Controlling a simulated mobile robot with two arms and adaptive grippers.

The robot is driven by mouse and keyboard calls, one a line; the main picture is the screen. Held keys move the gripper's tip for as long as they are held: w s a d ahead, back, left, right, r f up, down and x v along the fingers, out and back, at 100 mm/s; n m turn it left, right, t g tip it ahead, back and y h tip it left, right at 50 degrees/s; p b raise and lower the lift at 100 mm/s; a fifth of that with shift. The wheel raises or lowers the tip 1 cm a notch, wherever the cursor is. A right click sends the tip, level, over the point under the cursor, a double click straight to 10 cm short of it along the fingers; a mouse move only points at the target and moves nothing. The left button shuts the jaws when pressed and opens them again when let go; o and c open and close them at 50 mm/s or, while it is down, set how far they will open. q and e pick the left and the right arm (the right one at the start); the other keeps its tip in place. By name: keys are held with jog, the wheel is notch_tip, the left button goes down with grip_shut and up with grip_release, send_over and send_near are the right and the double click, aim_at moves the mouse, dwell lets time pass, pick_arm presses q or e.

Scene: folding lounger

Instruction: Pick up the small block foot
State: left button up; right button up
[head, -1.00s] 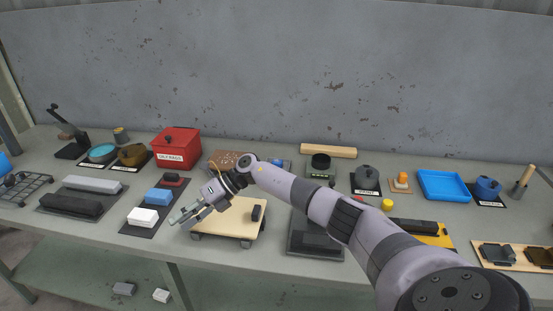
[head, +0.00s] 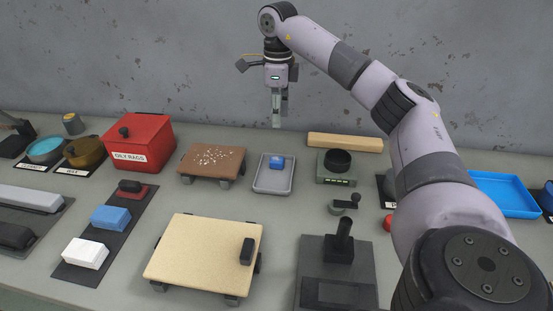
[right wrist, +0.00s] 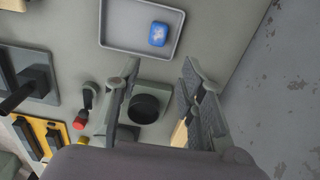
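Which piece is the small block foot I cannot tell for sure. A small dark block (head: 247,251) stands at the right side of the pale board (head: 195,257), which rests on dark feet. A small blue block (head: 276,162) lies in the grey tray (head: 260,186); it also shows in the right wrist view (right wrist: 158,34). My right gripper (head: 277,122) points down, raised behind the tray in the head view. In the right wrist view its fingers (right wrist: 160,68) are apart with nothing between them. My left gripper is not in view.
A brown board (head: 205,160) with pale crumbs stands left of the tray. A dark green scale-like device (head: 335,168) and a wooden bar (head: 345,142) are to its right. A black stand with a handle (head: 340,250) is at front right. A red box (head: 140,135) stands back left.

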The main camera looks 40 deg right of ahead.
send_over(277, 159)
jog(key=f, duration=0.8)
jog(key=shift+w+d+f, duration=0.1)
jog(key=shift+d, duration=0.15)
jog(key=shift+f, duration=0.45)
jog(key=f+p, duration=0.1)
jog(key=f, duration=0.4)
jog(key=shift+a, duration=0.2)
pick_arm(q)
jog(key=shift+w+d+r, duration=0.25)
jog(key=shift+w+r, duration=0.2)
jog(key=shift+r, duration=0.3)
pick_arm(e)
jog(key=shift+c, duration=0.2)
jog(key=c, duration=0.7)
jog(key=shift+r, duration=0.15)
